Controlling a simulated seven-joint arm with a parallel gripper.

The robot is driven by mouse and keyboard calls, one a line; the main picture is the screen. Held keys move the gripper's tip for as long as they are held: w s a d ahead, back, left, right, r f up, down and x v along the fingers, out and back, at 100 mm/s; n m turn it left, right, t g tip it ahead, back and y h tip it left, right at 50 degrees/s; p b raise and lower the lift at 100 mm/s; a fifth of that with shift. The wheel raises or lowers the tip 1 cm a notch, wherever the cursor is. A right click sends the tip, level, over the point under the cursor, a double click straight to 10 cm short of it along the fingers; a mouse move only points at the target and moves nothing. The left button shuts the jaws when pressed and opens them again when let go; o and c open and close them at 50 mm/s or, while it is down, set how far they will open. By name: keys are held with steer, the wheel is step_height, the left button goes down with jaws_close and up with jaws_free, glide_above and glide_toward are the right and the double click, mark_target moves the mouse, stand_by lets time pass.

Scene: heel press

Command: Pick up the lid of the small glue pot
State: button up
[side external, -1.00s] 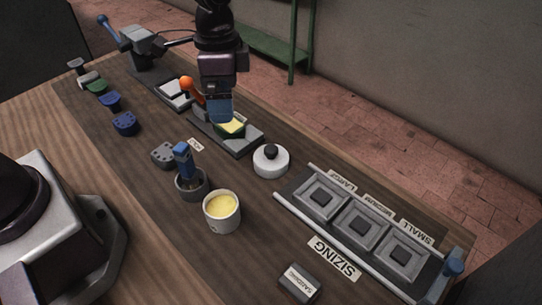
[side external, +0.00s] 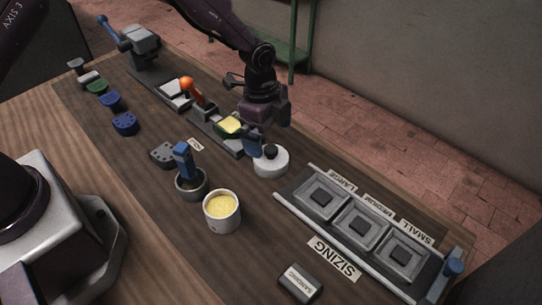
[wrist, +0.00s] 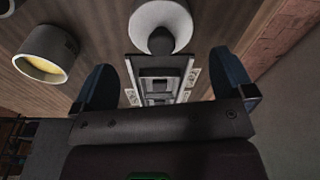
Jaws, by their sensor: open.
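The glue pot (side external: 222,214) is a white cup of yellow glue, standing uncovered on the bench in the side view. It also shows at the left of the wrist view (wrist: 46,54). The lid (side external: 270,163) is a white disc with a dark round knob (side external: 270,151), lying on the bench up and right of the pot. In the wrist view the lid (wrist: 161,20) is ahead of the fingers, near the top centre. My gripper (wrist: 170,85) is open and empty, its two blue fingers spread. In the side view its fingers (side external: 253,145) are just left of the lid's knob.
A sizing rack (side external: 361,225) with several square blocks stands right of the lid. A dark holder (side external: 190,184) with a blue-handled tool stands left of the pot. A tray with a yellow-topped pad (side external: 229,126) and an orange-knobbed lever (side external: 187,82) are close to my gripper.

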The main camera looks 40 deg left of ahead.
mark_target(271, 148)
steer(key=shift+w+d+f, duration=0.1)
steer(key=shift+d+f, duration=0.05)
steer(key=shift+f, duration=1.2)
steer(key=shift+w+d+f, duration=0.1)
steer(key=shift+f, duration=1.25)
steer(key=c, duration=0.5)
